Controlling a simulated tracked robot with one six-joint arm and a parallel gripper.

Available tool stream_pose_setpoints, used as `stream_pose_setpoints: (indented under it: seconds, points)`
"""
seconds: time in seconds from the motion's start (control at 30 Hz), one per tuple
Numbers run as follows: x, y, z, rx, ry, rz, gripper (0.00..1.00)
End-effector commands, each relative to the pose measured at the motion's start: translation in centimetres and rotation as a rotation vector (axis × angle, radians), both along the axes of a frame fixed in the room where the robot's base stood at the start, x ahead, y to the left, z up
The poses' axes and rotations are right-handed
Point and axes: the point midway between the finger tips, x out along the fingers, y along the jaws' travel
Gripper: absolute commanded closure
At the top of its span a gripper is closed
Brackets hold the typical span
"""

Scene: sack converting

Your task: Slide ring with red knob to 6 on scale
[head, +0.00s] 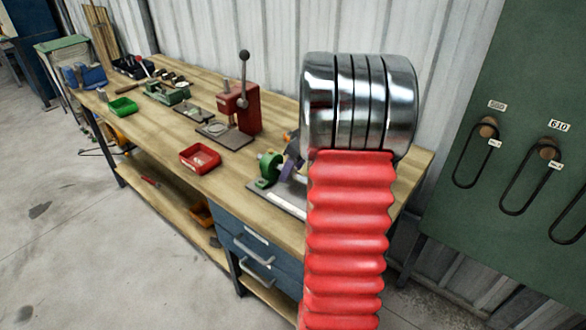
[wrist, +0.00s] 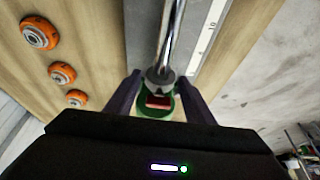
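In the wrist view a shiny rod (wrist: 174,35) runs down from the top edge to a grey ring (wrist: 160,79). A small red knob (wrist: 158,101) shows just below the ring, with a green part (wrist: 154,113) around and behind it. In the head view a green end block (head: 268,168) sits on the bench; my arm hides much of the rod.
On the wooden bench (head: 160,130) stand a red press (head: 240,107), a red bin (head: 200,158) and a green bin (head: 122,107). A green panel (head: 520,110) with hanging loops is at right. Several orange rollers (wrist: 40,33) show at left in the wrist view.

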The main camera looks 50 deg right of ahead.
Motion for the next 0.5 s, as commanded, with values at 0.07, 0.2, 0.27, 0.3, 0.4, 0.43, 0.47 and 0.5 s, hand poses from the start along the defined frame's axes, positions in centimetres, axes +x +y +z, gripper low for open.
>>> stream_pose_setpoints:
  seconds: [0.07, 0.2, 0.27, 0.3, 0.4, 0.43, 0.47, 0.5]
  points:
    - [-0.01, 0.00, 0.01, 0.000, 0.000, 0.000, 0.58]
    - [-0.01, -0.01, 0.02, 0.000, 0.000, 0.000, 0.67]
    - [-0.01, -0.01, 0.02, 0.000, 0.000, 0.000, 0.72]
    - [-0.01, -0.01, 0.03, 0.000, 0.000, 0.000, 0.74]
    - [-0.01, -0.01, 0.03, 0.000, 0.000, 0.000, 0.81]
    - [-0.01, -0.01, 0.03, 0.000, 0.000, 0.000, 0.84]
    - [-0.01, -0.01, 0.03, 0.000, 0.000, 0.000, 0.86]
    - [0.00, 0.00, 0.03, 0.000, 0.000, 0.000, 0.89]
